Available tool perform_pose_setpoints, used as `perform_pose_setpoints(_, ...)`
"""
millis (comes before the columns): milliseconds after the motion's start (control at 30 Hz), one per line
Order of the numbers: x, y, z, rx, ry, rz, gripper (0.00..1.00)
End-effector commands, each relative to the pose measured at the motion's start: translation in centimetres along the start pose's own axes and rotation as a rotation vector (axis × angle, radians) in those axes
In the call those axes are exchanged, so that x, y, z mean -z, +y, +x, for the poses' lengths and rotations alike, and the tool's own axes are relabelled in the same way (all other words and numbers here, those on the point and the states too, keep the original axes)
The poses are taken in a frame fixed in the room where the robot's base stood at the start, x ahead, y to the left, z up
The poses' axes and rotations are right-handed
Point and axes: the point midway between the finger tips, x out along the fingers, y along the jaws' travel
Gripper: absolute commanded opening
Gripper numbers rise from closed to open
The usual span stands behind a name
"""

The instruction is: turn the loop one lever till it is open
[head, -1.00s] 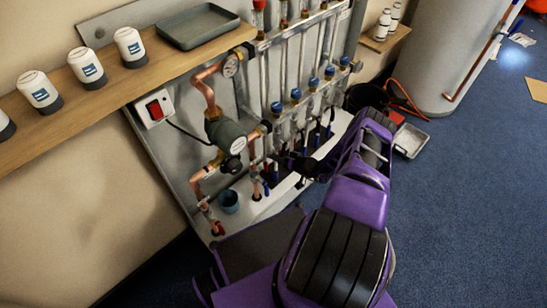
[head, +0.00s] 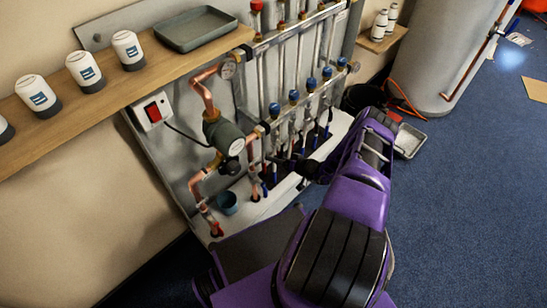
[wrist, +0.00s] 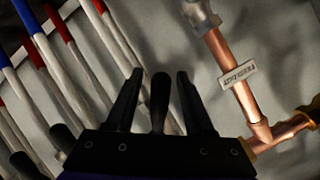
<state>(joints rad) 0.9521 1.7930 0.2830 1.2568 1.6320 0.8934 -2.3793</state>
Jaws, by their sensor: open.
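My gripper (wrist: 158,76) is open in the wrist view, with its two dark fingers apart. A black rounded lever (wrist: 160,102) stands between them, with a gap visible on both sides. It is the lever nearest the copper pipe, but no loop number is readable on it. More black levers show at the lower left, one of them close by (wrist: 64,140). In the head view my gripper (head: 290,164) is low in front of the manifold (head: 300,95), below the blue caps. The lever there is too small and dark to make out.
A copper pipe (wrist: 232,85) with an unreadable tag runs to the right of my gripper. Red and blue pipe ends (wrist: 40,45) lie at the left. Open carpet lies right.

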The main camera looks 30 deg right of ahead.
Motion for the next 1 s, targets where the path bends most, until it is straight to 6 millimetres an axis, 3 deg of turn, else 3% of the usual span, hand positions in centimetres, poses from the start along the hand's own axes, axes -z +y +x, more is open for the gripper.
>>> perform_pose_setpoints(400,0.3,0.0,-10.0,-0.005,0.003,0.0,0.53)
perform_pose_setpoints(600,0.2,0.0,-13.9,-0.003,0.002,-0.001,0.53)
perform_pose_setpoints(800,0.2,0.0,-15.8,-0.001,0.002,-0.002,0.53)
perform_pose_setpoints(1000,0.1,0.0,-16.2,-0.001,0.002,-0.002,0.53)
